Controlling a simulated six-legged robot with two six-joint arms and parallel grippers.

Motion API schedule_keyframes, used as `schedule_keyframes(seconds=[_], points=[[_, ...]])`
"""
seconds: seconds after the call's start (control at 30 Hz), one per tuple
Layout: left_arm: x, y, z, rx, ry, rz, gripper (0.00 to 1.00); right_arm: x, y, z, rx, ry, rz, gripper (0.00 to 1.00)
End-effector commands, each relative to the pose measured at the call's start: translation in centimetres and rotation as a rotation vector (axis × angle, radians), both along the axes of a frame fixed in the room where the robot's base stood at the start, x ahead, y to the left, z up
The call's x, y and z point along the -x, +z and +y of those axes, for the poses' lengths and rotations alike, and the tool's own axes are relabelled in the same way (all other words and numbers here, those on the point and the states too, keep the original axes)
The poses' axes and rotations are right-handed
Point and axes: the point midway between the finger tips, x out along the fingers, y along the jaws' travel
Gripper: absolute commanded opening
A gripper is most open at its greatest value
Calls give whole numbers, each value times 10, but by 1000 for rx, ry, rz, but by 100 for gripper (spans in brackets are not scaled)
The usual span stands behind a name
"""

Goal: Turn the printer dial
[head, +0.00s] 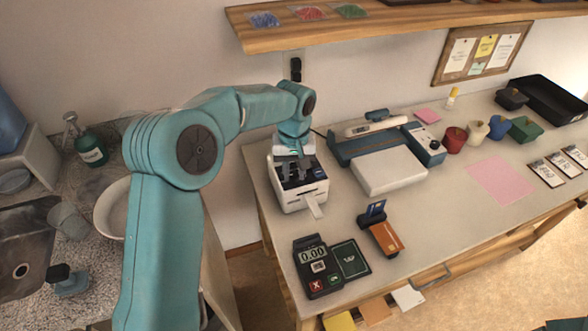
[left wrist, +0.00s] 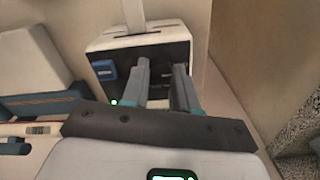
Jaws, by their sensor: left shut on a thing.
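The printer (head: 302,196) is a small white box with a dark top, at the left end of the table. A white paper strip (head: 314,207) comes out of its front. My left gripper (head: 297,171) points down at the printer's top from above. In the left wrist view, the two grey fingers (left wrist: 162,82) reach onto the dark top of the printer (left wrist: 170,28), beside a blue part (left wrist: 103,70). My left gripper is shut on the printer dial, which is mostly hidden between the fingers. My right gripper is not in view.
A card terminal (head: 316,268) and a card reader (head: 381,235) lie in front of the printer. A teal and white machine (head: 390,172) stands to its right, with several small pots beyond. A shelf (head: 400,30) hangs above. A sink (head: 25,255) is at left.

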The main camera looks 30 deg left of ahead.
Motion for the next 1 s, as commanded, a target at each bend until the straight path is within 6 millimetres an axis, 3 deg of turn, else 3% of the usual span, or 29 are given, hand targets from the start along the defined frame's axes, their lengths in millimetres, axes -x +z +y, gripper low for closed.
schedule_keyframes(seconds=[0.03,0.1,0.4,0.53,1.0], points=[[4,-5,-2,3,-1,19,32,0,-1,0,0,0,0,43],[4,-5,-2,3,-2,18,54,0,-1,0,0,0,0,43],[2,-1,-1,1,-2,8,54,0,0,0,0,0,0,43],[0,11,-1,1,-1,3,54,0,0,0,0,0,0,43],[0,129,-1,2,-2,6,54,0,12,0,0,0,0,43]])
